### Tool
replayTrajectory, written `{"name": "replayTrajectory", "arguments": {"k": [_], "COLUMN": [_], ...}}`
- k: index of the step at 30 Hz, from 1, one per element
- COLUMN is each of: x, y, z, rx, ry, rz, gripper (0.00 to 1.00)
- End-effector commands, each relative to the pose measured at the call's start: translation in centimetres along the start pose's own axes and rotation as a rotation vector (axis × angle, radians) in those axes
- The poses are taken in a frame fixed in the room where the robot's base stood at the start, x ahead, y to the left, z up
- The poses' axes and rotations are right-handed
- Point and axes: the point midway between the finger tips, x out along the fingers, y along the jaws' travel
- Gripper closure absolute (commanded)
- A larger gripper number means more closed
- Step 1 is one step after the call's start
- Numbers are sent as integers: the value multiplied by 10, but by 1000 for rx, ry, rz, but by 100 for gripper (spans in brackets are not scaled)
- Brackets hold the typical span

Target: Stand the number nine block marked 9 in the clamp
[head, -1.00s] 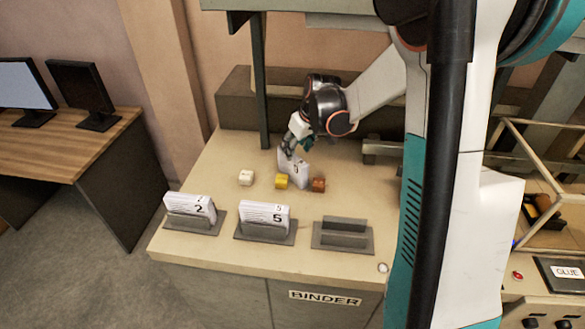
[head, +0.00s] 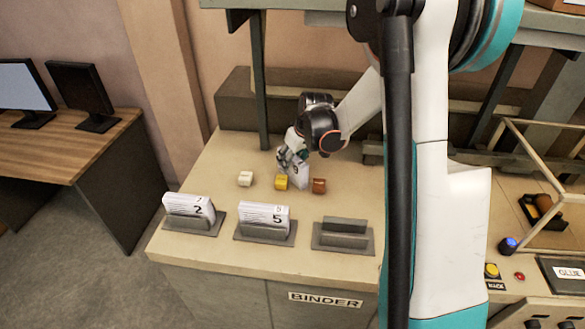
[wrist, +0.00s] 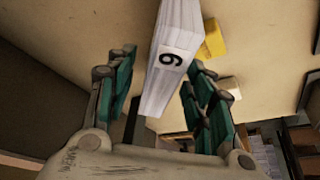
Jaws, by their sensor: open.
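The number nine block (head: 299,176) is a white stack of sheets standing at the back of the binder table, partly hidden by my gripper. In the wrist view the block (wrist: 176,50) shows a turned digit that reads as 9 or 6. My gripper (head: 290,160) is open, with its fingers on either side of the block; in the wrist view a gap shows beside the left finger. I cannot tell whether the right finger touches it. The empty clamp (head: 343,240), a dark grey holder with two upright plates, stands at the front right of the table.
Two other clamps hold the blocks marked 2 (head: 190,207) and 5 (head: 264,217). A dark post (head: 260,90) rises behind, left of my gripper.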

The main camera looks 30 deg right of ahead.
Motion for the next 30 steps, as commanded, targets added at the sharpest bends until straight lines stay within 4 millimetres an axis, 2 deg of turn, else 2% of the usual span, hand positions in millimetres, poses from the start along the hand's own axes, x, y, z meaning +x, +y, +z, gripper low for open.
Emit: {"name": "replayTrajectory", "arguments": {"k": [22,23,29,30], "x": [4,4,4,4], "y": [0,0,0,0], "z": [2,2,2,2], "rx": [0,0,0,0], "ry": [0,0,0,0], "rz": [0,0,0,0], "gripper": [52,54,99,100]}}
